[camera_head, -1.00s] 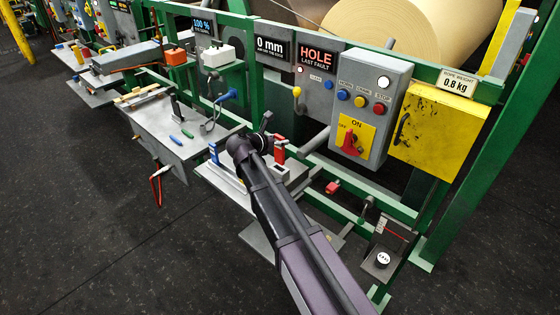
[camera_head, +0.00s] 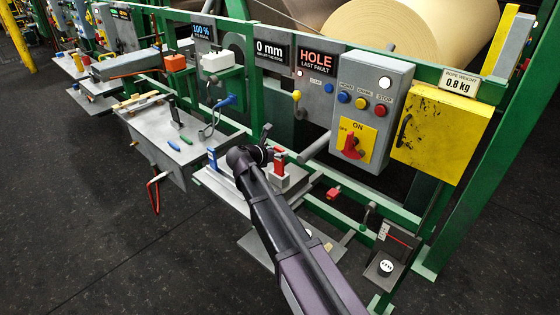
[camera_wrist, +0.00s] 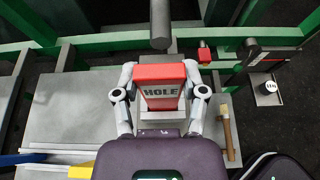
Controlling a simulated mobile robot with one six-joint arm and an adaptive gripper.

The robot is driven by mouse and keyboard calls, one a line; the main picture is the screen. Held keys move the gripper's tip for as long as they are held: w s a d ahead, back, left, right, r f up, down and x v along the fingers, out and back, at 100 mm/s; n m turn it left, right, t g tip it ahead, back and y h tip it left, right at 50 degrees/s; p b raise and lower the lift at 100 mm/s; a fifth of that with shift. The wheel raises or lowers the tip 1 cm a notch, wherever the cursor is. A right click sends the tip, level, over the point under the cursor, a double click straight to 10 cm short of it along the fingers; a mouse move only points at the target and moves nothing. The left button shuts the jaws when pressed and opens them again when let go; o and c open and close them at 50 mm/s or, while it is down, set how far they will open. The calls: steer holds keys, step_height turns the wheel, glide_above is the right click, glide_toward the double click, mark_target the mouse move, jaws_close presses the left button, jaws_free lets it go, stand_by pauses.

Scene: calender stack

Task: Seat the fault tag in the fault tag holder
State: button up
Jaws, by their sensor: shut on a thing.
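The red fault tag (camera_wrist: 163,74), with a grey face lettered HOLE, is upright in the middle of the wrist view. My gripper (camera_wrist: 160,82) is shut on it, one finger at each side. A pale block (camera_wrist: 176,115) shows at the tag's lower end; it looks like the fault tag holder. I cannot tell whether the tag is in it or just above it. In the head view, my gripper is mostly hidden behind my wrist, with a red part (camera_head: 279,158) and a pale block (camera_head: 277,180) showing just right of it.
A grey cylinder (camera_wrist: 160,28) stands right behind the tag. Green frame rails (camera_wrist: 100,45) run behind. The control box (camera_head: 372,105) and yellow box (camera_head: 438,130) are to the right.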

mark_target(278, 159)
steer(key=shift+f+b, duration=1.25)
steer(key=shift+f, duration=0.3)
steer(key=shift+f, duration=0.15)
steer(key=o, duration=1)
steer(key=shift+o, duration=0.2)
steer(key=shift+r, duration=0.25)
steer(key=p+v, duration=0.4)
steer(key=v, duration=0.8)
steer(key=shift+p, duration=0.3)
